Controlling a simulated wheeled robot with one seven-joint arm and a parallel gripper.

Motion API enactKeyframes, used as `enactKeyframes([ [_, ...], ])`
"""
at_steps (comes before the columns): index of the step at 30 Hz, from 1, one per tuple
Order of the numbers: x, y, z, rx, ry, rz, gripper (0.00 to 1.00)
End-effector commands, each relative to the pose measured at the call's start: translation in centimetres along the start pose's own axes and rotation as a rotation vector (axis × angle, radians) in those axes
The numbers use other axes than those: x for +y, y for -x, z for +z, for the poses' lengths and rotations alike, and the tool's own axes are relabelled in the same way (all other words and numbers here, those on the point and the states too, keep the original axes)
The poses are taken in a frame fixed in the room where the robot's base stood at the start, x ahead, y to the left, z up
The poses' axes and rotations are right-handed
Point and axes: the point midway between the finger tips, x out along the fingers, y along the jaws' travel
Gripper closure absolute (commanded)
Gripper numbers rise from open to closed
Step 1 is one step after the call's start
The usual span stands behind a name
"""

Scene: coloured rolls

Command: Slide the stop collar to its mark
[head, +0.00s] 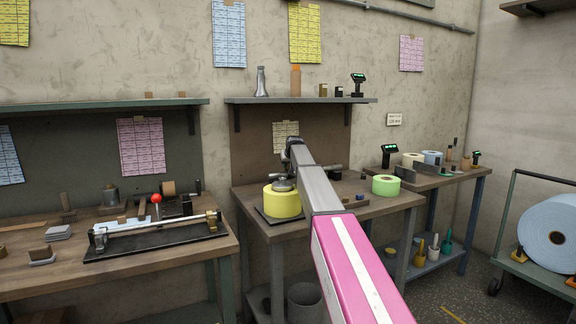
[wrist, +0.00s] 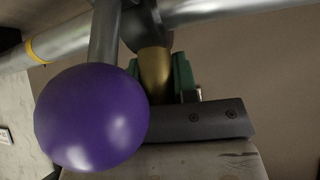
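In the wrist view a silver rail (wrist: 75,38) crosses the top, with a yellow band (wrist: 38,48) around it at the left. The dark stop collar (wrist: 148,28) sits on the rail to the right of that band, with a brass stem (wrist: 155,76) pointing towards me. My gripper (wrist: 158,76) has green fingers close against both sides of this stem, so it looks shut on it. A large purple ball (wrist: 90,117) on a silver rod hides part of the left finger. In the head view my arm hides the gripper and collar.
On the middle bench a yellow roll (head: 282,204) stands left of my arm and a green roll (head: 386,186) right of it. On the left bench is a silver rod fixture (head: 150,228) with a red ball lever (head: 156,198). A shelf (head: 300,100) hangs above.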

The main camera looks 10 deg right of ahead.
Motion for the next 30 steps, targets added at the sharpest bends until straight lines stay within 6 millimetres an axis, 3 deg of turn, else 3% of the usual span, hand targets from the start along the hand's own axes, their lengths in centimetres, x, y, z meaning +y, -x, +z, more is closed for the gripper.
enactKeyframes([
  [5,2.3,-0.4,-0.4,-0.001,-0.001,0.002,1.00],
  [12,9.1,-1.4,-1.5,-0.001,-0.003,0.002,1.00],
  [16,11.8,-1.7,-1.8,-0.001,-0.002,0.001,1.00],
  [21,13.2,-1.8,-1.9,-0.001,0.000,0.001,1.00],
  [29,13.2,-1.8,-1.9,0.000,0.001,0.001,1.00],
  [30,13.2,-1.8,-1.9,0.000,0.001,0.001,0.70],
])
